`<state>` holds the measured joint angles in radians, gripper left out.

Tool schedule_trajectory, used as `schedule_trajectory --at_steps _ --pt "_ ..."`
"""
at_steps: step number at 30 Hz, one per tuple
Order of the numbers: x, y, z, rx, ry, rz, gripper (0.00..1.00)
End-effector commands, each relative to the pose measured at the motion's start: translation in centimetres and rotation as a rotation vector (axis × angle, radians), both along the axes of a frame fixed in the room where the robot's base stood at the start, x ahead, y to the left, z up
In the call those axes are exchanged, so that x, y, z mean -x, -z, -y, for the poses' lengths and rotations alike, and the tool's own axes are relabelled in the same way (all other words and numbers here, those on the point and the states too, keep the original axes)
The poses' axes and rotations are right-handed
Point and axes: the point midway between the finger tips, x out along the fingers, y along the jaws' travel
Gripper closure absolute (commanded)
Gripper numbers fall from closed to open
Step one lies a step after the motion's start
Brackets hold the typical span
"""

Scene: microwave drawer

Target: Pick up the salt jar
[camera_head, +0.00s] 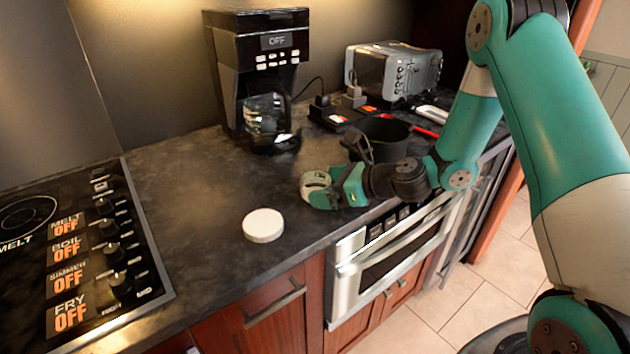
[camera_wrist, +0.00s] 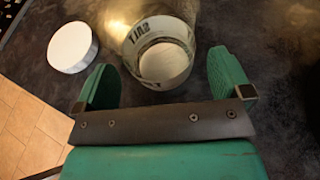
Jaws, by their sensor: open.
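The salt jar (camera_wrist: 161,48) is a round, open-topped jar with a SALT label that reads upside down in the wrist view; pale contents show inside. My gripper (camera_wrist: 160,62) is open, with one green finger on each side of the jar. In the head view the jar (camera_head: 315,181) is a pale rounded shape at the end of my gripper (camera_head: 330,190), partly hidden by the fingers.
A round white lid (camera_head: 263,225) lies on the counter left of the jar; it also shows in the wrist view (camera_wrist: 72,47). A black pot (camera_head: 385,138) stands behind my wrist. A coffee maker (camera_head: 258,75) and a toaster (camera_head: 393,70) stand at the back. The stove (camera_head: 80,260) is at left.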

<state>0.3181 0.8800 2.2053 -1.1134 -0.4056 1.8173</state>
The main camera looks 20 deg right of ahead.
Motion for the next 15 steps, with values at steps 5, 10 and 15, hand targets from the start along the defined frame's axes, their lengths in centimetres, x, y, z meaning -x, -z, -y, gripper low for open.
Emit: schedule_trajectory --at_steps 5,10,15 --pt "-1.4 0.7 -1.4 -0.001 -0.001 -0.001 0.03" --pt "-1.6 0.9 -1.5 0.000 0.002 0.000 0.03" --pt "-1.5 0.9 -1.5 0.000 0.002 0.000 0.22"
